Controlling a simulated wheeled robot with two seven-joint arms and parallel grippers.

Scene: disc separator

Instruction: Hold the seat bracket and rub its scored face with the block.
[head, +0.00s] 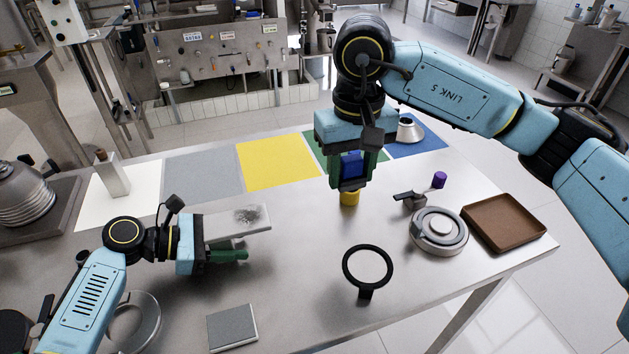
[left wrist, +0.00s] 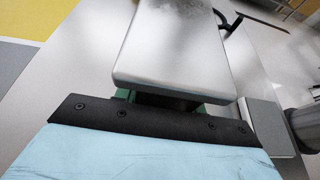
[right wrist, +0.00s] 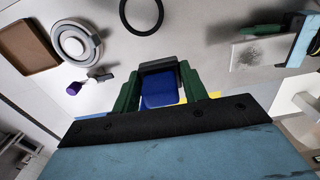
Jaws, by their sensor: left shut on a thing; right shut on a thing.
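The seat bracket (head: 238,222) is a flat pale grey plate with a dark scuffed patch on its upper face. My left gripper (head: 222,245) is shut on its near edge and holds it roughly level above the table, scored face up. The plate also fills the upper middle of the left wrist view (left wrist: 175,55). My right gripper (head: 349,175) points down and is shut on a blue block (right wrist: 160,92) with a dark grey part, held between its green fingers. The block is up and to the right of the bracket in the head view, well apart from it.
A yellow piece (head: 350,198) shows just below my right gripper. A black ring on a stand (head: 367,268) stands front centre. A round metal disc (head: 439,232), a brown tray (head: 503,222) and a grey pad (head: 232,327) lie around. Coloured mats line the back.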

